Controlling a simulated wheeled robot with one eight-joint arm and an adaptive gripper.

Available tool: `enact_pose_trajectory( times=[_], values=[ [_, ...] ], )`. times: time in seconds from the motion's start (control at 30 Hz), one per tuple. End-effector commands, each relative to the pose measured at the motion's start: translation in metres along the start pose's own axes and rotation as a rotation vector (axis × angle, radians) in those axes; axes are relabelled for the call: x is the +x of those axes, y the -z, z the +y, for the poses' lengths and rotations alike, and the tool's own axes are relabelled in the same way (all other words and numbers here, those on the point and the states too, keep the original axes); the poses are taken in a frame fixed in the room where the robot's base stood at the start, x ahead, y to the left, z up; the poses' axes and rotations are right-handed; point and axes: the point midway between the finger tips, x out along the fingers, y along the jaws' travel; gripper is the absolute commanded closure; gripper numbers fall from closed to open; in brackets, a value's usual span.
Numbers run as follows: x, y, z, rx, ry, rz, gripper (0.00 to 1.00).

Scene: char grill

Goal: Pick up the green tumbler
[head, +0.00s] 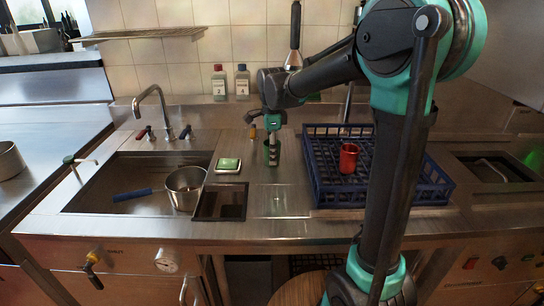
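The green tumbler (272,156) stands on the steel counter, between the dish with the green pad and the blue crate. It is small and dark in the head view. My gripper (272,142) points down right at the tumbler, and its fingers overlap the tumbler's upper part. The fingers are too small and too dark to tell whether they are open or shut, or whether they touch it.
A blue crate (438,193) with a red cup (348,158) stands right of the tumbler. A dish with a green pad (228,163), a metal pot (185,186) and a sink (112,178) are left. Two bottles (219,82) (242,82) stand behind. Bare counter (278,203) lies in front.

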Motion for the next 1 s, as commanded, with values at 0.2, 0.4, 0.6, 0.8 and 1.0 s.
enact_pose_trajectory(
  times=[0.2,0.4,0.6,0.8,1.0],
  values=[
    [0.000,0.000,0.000,0.000,0.000,0.000,0.76],
    [0.000,0.000,0.000,0.000,0.000,0.000,0.87],
    [-0.002,0.000,0.000,0.000,0.000,0.000,0.87],
    [-0.016,0.000,0.000,0.000,0.000,0.000,0.87],
    [-0.051,0.000,0.000,0.000,0.000,0.000,0.87]
  ],
)
